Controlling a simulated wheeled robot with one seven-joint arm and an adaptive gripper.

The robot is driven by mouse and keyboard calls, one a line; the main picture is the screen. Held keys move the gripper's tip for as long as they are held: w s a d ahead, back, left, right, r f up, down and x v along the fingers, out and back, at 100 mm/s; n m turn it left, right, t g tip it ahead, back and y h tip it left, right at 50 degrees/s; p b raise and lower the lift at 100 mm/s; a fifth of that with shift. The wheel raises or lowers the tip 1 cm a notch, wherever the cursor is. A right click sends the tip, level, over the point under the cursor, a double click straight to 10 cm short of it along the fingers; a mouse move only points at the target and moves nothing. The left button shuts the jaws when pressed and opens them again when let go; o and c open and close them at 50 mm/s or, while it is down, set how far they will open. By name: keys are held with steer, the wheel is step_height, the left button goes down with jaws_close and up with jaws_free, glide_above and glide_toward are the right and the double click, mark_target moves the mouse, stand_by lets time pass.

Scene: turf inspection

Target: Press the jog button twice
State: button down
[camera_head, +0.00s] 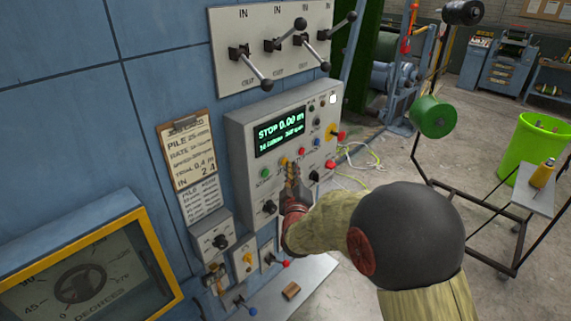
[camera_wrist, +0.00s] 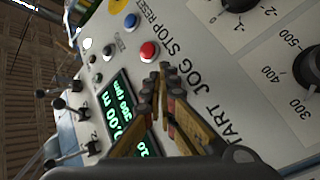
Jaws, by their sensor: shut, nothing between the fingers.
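The grey control panel (camera_head: 240,130) is mounted on the blue wall. Its lit display (camera_head: 280,133) reads STOP 0.00 m. A row of buttons runs below the display: green (camera_head: 265,173), a small yellow-orange one (camera_head: 283,161) and red (camera_head: 301,152). In the wrist view the JOG label (camera_wrist: 191,76) lies between START and STOP, beside my fingertips. The jog button itself is hidden behind my fingers there. My gripper (camera_head: 291,166) is shut and empty, its tips at the button row; it also shows in the wrist view (camera_wrist: 163,68). I cannot tell whether the tips touch.
The red stop button (camera_wrist: 149,51) and blue reset button (camera_wrist: 131,21) sit close to my fingertips. Black knobs (camera_head: 269,207) lie below the row. Levers (camera_head: 262,84) stick out above the panel. A clipboard (camera_head: 188,165) hangs to the left. A green bin (camera_head: 535,150) stands right.

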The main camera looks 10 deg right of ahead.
steer(key=shift+s+d, duration=0.2)
steer(key=shift+s, duration=0.15)
steer(key=shift+s+d+b, duration=0.4)
steer(key=shift+s+d, duration=0.35)
steer(key=shift+s, duration=0.3)
steer(key=shift+s+d+b, duration=0.35)
steer(key=shift+s+d, duration=0.4)
steer(key=shift+s, duration=0.25)
steer(key=shift+f, duration=0.1)
stand_by(0.6)
steer(key=s+d+b, duration=0.2)
steer(key=s, duration=0.1)
steer(key=shift+d+b, duration=0.15)
steer(key=shift+b, duration=0.2)
